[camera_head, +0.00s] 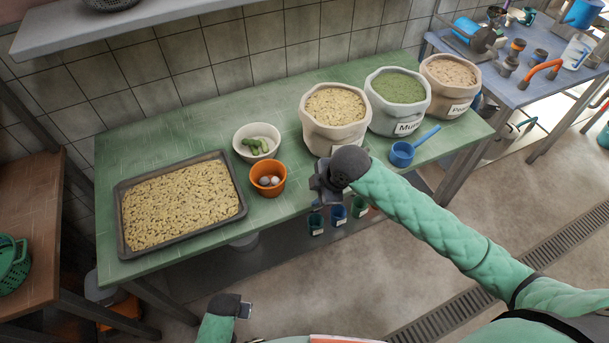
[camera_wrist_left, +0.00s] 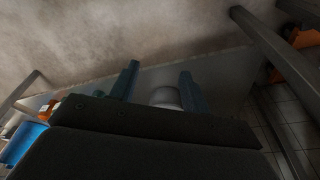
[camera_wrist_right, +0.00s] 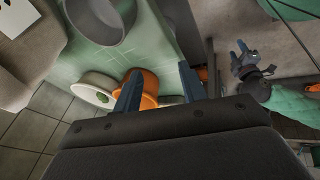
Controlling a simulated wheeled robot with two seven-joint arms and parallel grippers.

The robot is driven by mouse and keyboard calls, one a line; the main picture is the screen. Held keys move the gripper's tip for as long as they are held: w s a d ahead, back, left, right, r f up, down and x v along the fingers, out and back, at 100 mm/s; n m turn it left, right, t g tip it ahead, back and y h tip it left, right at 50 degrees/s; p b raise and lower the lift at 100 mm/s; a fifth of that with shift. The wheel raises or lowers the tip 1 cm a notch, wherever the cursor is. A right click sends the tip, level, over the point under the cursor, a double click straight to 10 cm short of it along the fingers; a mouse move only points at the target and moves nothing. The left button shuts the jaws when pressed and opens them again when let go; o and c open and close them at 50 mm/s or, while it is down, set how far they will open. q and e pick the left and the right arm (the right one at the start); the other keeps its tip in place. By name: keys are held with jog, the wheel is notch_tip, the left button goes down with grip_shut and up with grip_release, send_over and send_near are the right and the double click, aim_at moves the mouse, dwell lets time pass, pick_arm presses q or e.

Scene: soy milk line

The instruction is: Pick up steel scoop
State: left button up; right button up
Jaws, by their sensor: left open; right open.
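A grey, round, open-topped vessel that looks like the steel scoop (camera_wrist_right: 97,18) shows at the top left of the right wrist view, on the green table. In the head view it is not seen; my right wrist covers that part. My right gripper (camera_head: 322,186) is open and empty at the table's front edge, right of the orange bowl. Its fingers (camera_wrist_right: 157,86) stand apart in the right wrist view, short of the vessel. My left gripper (camera_head: 244,310) is low in front of the table. It is open and empty in the left wrist view (camera_wrist_left: 158,80).
Three filled sacks (camera_head: 335,117) stand at the table's right end, with a blue scoop (camera_head: 403,154) in front. The orange bowl (camera_head: 267,189), a white bowl (camera_head: 245,132) and a large tray (camera_head: 121,243) lie to the left. Small labelled cups (camera_head: 338,214) sit below the front edge.

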jog(key=w+d+r+n+g+h, duration=0.1)
jog(key=w+d+r+n, duration=0.15)
jog(key=w+d, duration=0.4)
jog(key=w+d+r+n+g+h, duration=0.1)
jog(key=w+d+n+h, duration=0.15)
jog(key=w+d, duration=0.35)
jog(key=shift+n+y, duration=0.35)
jog(key=shift+n, duration=0.05)
notch_tip(320, 180, down, 6)
jog(key=p, duration=0.3)
jog(key=shift+s+p, duration=0.1)
jog(key=shift+p, duration=0.3)
pick_arm(q)
jog(key=s+a+f, duration=0.1)
jog(key=s+f, duration=0.5)
jog(key=f, duration=0.6)
jog(key=s+a+f, duration=0.2)
jog(key=s+f, duration=0.4)
jog(key=f, duration=0.6)
jog(key=shift+s+a, duration=0.15)
jog(key=shift+s, duration=0.25)
pick_arm(e)
jog(key=shift+a+f, duration=0.1)
jog(key=shift+f, duration=0.55)
pick_arm(q)
jog(key=shift+w+r, duration=0.1)
pick_arm(e)
grip_shut()
